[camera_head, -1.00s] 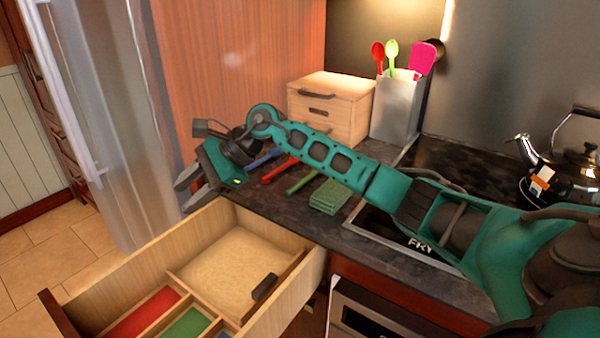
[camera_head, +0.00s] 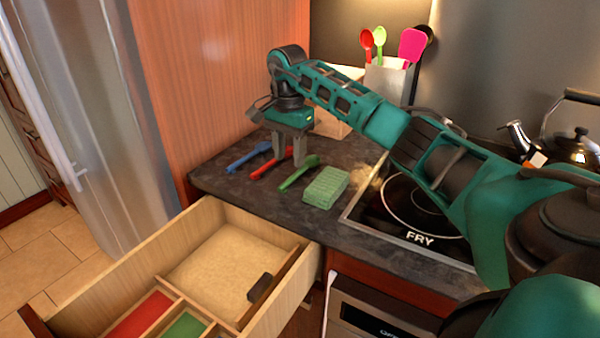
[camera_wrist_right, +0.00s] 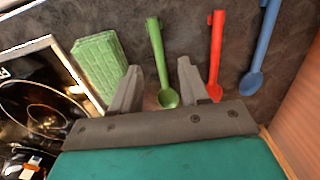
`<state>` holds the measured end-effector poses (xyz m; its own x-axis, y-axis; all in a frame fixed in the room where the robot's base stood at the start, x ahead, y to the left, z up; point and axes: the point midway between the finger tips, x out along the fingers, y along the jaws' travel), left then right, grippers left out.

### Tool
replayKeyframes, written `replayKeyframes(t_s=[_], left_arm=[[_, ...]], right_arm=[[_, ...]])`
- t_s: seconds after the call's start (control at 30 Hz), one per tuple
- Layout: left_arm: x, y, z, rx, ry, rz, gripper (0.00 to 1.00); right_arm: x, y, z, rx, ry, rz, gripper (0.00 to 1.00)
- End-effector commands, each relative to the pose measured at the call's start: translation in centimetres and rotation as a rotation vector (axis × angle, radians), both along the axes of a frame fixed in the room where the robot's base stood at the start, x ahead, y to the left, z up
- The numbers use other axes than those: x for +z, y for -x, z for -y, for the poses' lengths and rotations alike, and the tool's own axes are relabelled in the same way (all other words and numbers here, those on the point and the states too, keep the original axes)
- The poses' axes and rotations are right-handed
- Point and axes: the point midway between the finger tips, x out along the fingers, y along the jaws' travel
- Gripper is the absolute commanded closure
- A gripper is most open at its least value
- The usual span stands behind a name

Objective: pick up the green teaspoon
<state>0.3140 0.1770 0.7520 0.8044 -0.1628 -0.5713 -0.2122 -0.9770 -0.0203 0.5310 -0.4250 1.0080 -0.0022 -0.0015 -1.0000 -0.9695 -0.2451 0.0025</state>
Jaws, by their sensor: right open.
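The green teaspoon (camera_head: 297,174) lies on the dark counter between the red spoon (camera_head: 271,169) and a green sponge (camera_head: 325,187). My right gripper (camera_head: 283,162) points down over the spoons, open and empty. In the right wrist view the green teaspoon (camera_wrist_right: 156,48) runs between the two open fingers (camera_wrist_right: 158,66), with its bowl near the gripper body. The fingers appear apart from it; their exact height above the counter is hard to tell. The red spoon (camera_wrist_right: 215,50) and blue spoon (camera_wrist_right: 265,45) lie to its right there. My left gripper is not in view.
An open wooden drawer (camera_head: 310,275) with coloured compartments lies below the counter. A fry hob (camera_head: 405,215) is right of the sponge. Behind stand a wooden box (camera_head: 330,124), partly hidden by my arm, and a utensil holder (camera_head: 388,82). A kettle (camera_head: 570,150) is at right.

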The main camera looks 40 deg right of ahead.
Motion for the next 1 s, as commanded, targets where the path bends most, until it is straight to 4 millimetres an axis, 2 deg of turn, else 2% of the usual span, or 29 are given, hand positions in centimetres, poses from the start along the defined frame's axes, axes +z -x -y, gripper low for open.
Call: replayKeyframes(t_s=[0.17,0.43,0.73,1.0], left_arm=[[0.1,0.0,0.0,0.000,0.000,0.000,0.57],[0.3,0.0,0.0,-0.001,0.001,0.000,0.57],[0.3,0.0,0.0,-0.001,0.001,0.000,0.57],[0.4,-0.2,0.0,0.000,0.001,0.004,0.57]], right_arm=[[-1.3,0.1,-0.2,0.001,-0.003,-0.002,0.55],[-4.9,0.4,-0.7,0.001,-0.003,0.001,0.55],[-5.6,0.4,-0.6,0.000,-0.001,0.002,0.55],[-5.6,0.4,-0.6,0.000,-0.001,0.002,0.79]])
